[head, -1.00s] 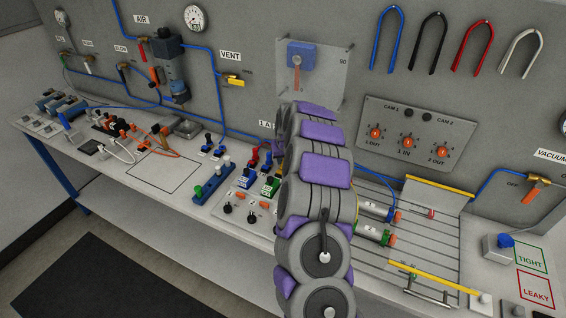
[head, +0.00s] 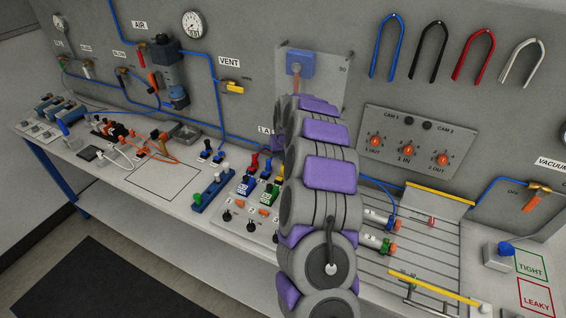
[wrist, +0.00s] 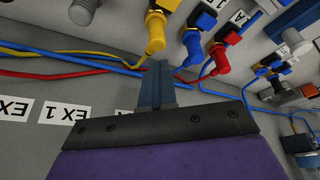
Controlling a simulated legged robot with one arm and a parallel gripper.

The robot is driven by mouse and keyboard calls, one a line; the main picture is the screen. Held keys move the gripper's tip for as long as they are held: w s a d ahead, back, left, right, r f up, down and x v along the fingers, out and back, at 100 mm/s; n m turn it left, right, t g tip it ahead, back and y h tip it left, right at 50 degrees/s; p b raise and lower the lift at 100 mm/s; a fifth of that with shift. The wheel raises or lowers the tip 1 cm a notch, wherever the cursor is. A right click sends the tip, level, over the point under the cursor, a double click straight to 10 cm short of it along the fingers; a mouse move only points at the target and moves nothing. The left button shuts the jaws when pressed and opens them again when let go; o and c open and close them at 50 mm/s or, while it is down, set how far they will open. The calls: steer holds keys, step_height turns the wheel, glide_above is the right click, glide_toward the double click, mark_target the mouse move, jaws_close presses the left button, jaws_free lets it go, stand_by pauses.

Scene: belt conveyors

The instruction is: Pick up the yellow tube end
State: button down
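In the wrist view, a yellow elbow fitting (wrist: 155,32) sits at the top centre with a yellow tube (wrist: 75,51) running left from near its lower end. The fingers of my gripper (wrist: 158,68) show as a narrow grey-blue block at the centre, with their tip just below the fitting, close to the tube. Whether they touch the tube or hold it, I cannot tell. The gap between the fingers does not show. In the head view my arm hides the gripper and the yellow tube end.
Blue (wrist: 198,38) and red (wrist: 219,62) fittings stand right of the yellow one, with blue and red tubes crossing close by. In the head view, a grooved plate with yellow bars (head: 440,194) lies right of my arm. An outlined square (head: 160,178) of bench is clear.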

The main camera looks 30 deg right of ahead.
steer(key=v, duration=0.2)
steer(key=w+v, duration=0.1)
steer(key=v, duration=0.2)
steer(key=shift+d+r+p, duration=0.15)
steer(key=shift+r+p, duration=0.1)
steer(key=shift+p, duration=0.05)
steer(key=shift+w+r, duration=0.15)
steer(key=shift+w, duration=0.05)
steer(key=shift+w+a, duration=0.1)
steer(key=shift+a, duration=0.1)
steer(key=shift+d, duration=0.15)
steer(key=c, duration=1.8)
jaws_free()
steer(key=shift+d, duration=0.1)
steer(key=o, duration=0.3)
steer(key=shift+d+f, duration=0.2)
steer(key=o, duration=0.6)
steer(key=shift+a, duration=0.35)
steer(key=o, duration=0.5)
steer(key=shift+d, duration=0.2)
